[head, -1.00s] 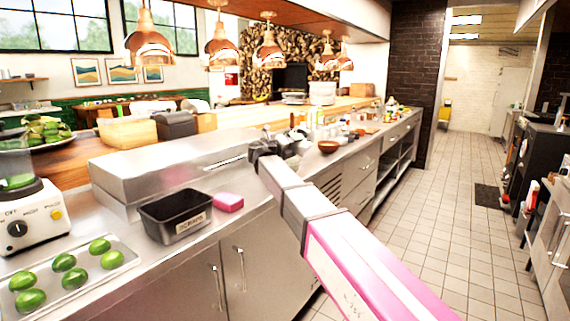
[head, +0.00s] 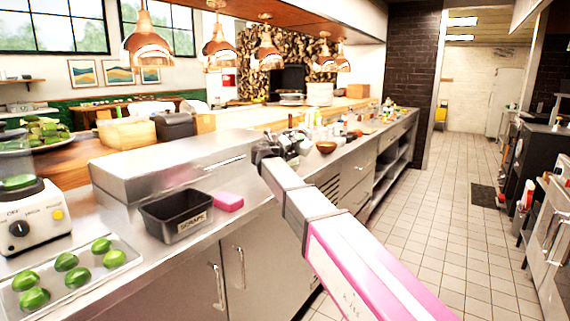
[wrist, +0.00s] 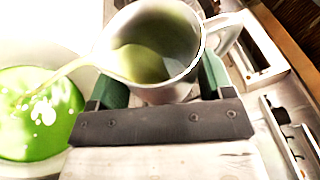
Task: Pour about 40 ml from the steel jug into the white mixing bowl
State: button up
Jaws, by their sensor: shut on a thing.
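The steel jug (wrist: 152,45) is in the wrist view, with pale green liquid inside. My gripper (wrist: 162,88) is shut on it, with a green finger on either side. The jug is tilted to the left, and a thin green stream runs from its lip. The stream falls into the white mixing bowl (wrist: 75,52) at the left, which holds bright green liquid and is cut off by the frame edge. In the head view my gripper (head: 283,145) is over the counter. The jug and bowl are too small or hidden to make out there.
The steel counter (head: 110,210) holds a black scraps tub (head: 180,216), a pink sponge (head: 229,202), a tray of limes (head: 122,258) and a blender (head: 25,215). A brown bowl (head: 326,147) and several small containers stand beyond my gripper.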

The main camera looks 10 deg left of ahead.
jog(key=shift+s+d+r, duration=0.1)
jog(key=shift+s+d, duration=0.1)
jog(key=shift+d, duration=0.5)
jog(key=shift+d+n, duration=0.1)
jog(key=shift+n, duration=0.2)
jog(key=shift+d+r, duration=0.1)
dwell(0.6)
